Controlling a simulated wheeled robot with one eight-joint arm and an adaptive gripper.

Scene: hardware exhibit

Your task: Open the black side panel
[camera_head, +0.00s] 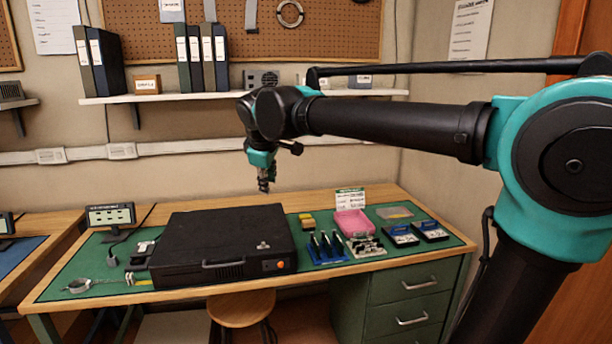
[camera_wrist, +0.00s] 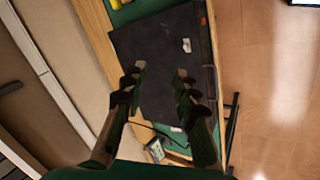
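The black case (camera_head: 220,240) lies flat on the green mat of the desk. Its broad black panel (camera_head: 215,228) faces up and looks closed, with a small light-coloured item on it near the right front. Its front edge has a grey handle (camera_head: 222,264) and an orange button (camera_head: 280,265). My gripper (camera_head: 264,186) hangs in the air above the case, apart from it. In the wrist view my gripper (camera_wrist: 161,85) has its two fingers spread with a clear gap, and the black case (camera_wrist: 170,50) shows beyond them. I cannot tell which face is the side panel.
Right of the case stand a blue tool rack (camera_head: 328,247), a pink tray (camera_head: 352,222) and black-and-blue boxes (camera_head: 401,235). A stool (camera_head: 240,309) stands in front; a shelf (camera_head: 250,94) hangs behind.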

